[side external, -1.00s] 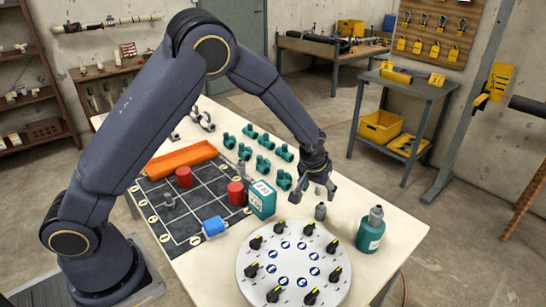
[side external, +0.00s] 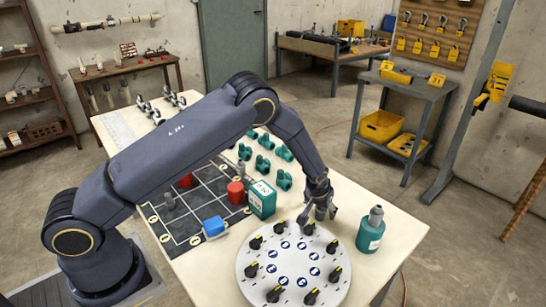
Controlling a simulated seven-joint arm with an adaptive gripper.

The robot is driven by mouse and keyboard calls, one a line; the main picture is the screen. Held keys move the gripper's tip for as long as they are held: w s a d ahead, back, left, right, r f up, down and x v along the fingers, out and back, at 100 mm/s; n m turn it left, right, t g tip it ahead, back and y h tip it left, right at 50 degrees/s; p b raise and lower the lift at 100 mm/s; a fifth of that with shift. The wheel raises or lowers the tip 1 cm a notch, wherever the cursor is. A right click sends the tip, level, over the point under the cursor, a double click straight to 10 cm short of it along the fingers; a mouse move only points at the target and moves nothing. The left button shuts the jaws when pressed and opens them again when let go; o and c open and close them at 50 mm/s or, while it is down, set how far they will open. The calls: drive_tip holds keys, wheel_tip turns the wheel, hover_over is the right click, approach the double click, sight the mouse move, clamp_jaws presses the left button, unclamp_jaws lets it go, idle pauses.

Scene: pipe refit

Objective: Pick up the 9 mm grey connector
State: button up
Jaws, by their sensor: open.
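My gripper (side external: 318,216) is open and points down, with its fingers spread low at the back edge of the white round board. A small grey piece stood on the table at this spot in the earlier side view. It is now largely hidden by the fingers, and I cannot tell whether they touch it. Another small grey piece (side external: 168,201) stands on the left part of the dark grid mat. A further grey piece (side external: 241,168) stands behind the red cylinder. No 9 mm marking is readable on any of them.
The white round board (side external: 293,292) with several black-and-yellow knobs is just in front of the gripper. A teal bottle (side external: 370,238) stands close on the right, a teal box (side external: 262,200) on the left. Several teal fittings (side external: 284,180) lie behind. The dark grid mat (side external: 190,232) holds red and blue blocks.

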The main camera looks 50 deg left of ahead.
drive_tip(key=c, duration=1.2)
drive_tip(key=shift+r, duration=0.15)
drive_tip(key=shift+c, duration=0.2)
